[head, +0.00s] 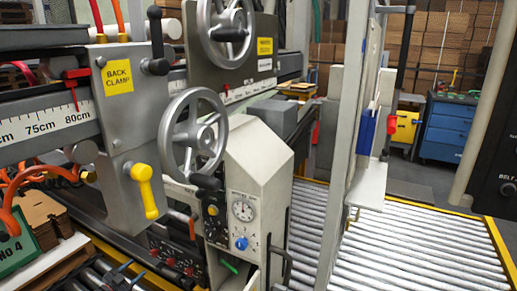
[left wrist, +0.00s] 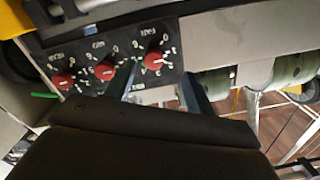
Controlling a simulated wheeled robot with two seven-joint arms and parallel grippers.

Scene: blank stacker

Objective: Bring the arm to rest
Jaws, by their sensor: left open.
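My left gripper (head: 130,272) shows small at the bottom left of the head view, its blue fingertips close to a dark panel with red knobs (head: 172,262). In the left wrist view the gripper (left wrist: 157,78) is open and empty, its two blue-grey fingers apart in front of the same panel. Three red knobs show there, the rightmost (left wrist: 153,60) seen between the fingers. I cannot tell whether the fingertips touch the panel. Most of my left arm is out of view. My right gripper is not in view.
A machine with handwheels (head: 193,137), a yellow-handled back clamp (head: 145,190) and a grey gauge cabinet (head: 262,165) stands close by. A roller conveyor (head: 420,245) lies to the right. Stacked boards (head: 42,215) and orange hoses (head: 20,190) are at left.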

